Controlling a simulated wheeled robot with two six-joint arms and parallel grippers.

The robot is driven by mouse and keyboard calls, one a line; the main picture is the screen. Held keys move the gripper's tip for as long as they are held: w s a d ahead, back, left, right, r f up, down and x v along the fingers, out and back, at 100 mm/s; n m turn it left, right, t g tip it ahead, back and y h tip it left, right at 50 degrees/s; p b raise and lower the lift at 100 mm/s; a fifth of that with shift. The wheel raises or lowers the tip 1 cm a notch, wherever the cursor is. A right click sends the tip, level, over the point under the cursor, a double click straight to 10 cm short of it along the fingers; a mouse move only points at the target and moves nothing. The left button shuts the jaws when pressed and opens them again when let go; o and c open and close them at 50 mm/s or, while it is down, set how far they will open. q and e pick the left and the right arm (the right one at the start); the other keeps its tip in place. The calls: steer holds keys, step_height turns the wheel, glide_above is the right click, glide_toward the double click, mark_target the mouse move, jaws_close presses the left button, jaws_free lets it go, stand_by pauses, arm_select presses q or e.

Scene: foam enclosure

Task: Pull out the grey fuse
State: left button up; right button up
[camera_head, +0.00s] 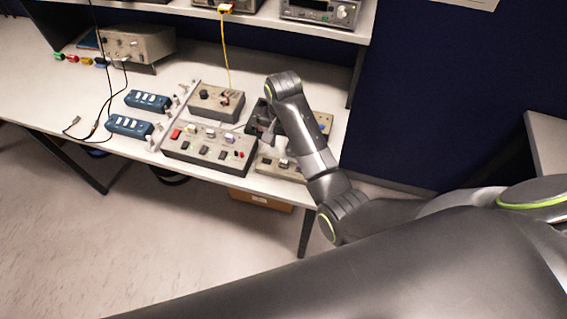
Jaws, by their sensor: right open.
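A grey panel box (232,167) lies near the front edge of the table, with small red, pale, purple and dark pieces standing on its top. A small light grey piece (210,132) stands in its back row; I cannot tell for sure whether it is the grey fuse. My right gripper (262,124) is open, above the table just behind the panel's right end, its fingers pointing down. My right arm hides part of a second panel (265,164) to the right. My left gripper is not in view.
A grey box with a black knob (213,102) stands behind the panel, a yellow cable rising from it. Two blue power strips (130,126) lie to the left. The white table (60,100) is mostly clear at far left. A shelf (260,22) with instruments overhangs the back.

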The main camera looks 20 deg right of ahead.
mark_target(284, 161)
steer(key=shift+f, duration=0.1)
steer(key=shift+f, duration=0.6)
step_height(284, 161, down, 6)
steer(key=shift+b, duration=0.45)
steer(key=shift+f, duration=0.8)
steer(key=shift+p, duration=0.5)
steer(key=shift+c, duration=0.2)
